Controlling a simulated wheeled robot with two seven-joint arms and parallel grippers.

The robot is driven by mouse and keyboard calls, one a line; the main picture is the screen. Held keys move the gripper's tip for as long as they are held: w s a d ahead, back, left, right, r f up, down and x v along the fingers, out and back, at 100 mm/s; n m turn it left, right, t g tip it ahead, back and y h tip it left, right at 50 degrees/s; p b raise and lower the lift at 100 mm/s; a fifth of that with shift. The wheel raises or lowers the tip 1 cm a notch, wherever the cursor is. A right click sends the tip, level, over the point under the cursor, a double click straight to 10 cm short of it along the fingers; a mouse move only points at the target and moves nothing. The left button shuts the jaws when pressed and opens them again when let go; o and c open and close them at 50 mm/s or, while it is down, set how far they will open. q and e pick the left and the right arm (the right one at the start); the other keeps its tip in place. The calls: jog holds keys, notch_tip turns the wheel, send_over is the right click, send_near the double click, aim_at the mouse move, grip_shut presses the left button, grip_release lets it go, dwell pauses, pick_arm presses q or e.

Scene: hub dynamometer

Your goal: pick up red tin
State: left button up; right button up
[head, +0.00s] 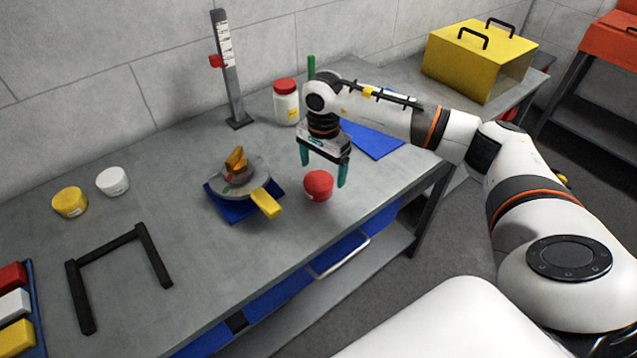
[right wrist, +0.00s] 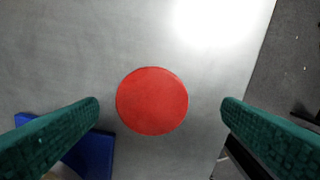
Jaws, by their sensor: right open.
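The red tin (head: 318,185) is small and round and stands on the grey bench near its front edge. In the right wrist view its flat red top (right wrist: 152,101) lies between the two teal fingers, with a gap on each side. My right gripper (head: 322,174) points down over the tin, open, with nothing held. In the right wrist view the open right gripper (right wrist: 160,108) has one finger at each side of the picture. How far the fingertips are above the bench is hard to tell. My left gripper is not in view.
Left of the tin, a round grey device (head: 243,178) with a yellow handle sits on a blue mat. A white jar with a red lid (head: 286,103) stands behind. Yellow (head: 70,203) and white (head: 112,181) tins and a black frame (head: 82,296) are at left. Bare bench (head: 165,205) lies between.

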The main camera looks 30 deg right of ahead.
aim_at(319, 180)
jog(key=f, duration=0.1)
jog(key=f+p, duration=0.1)
jog(key=f, duration=0.2)
jog(key=shift+w+a+f, duration=0.3)
jog(key=shift+f, duration=0.65)
jog(key=shift+w, duration=0.1)
jog(key=c, duration=1.2)
jog(key=shift+r, duration=0.1)
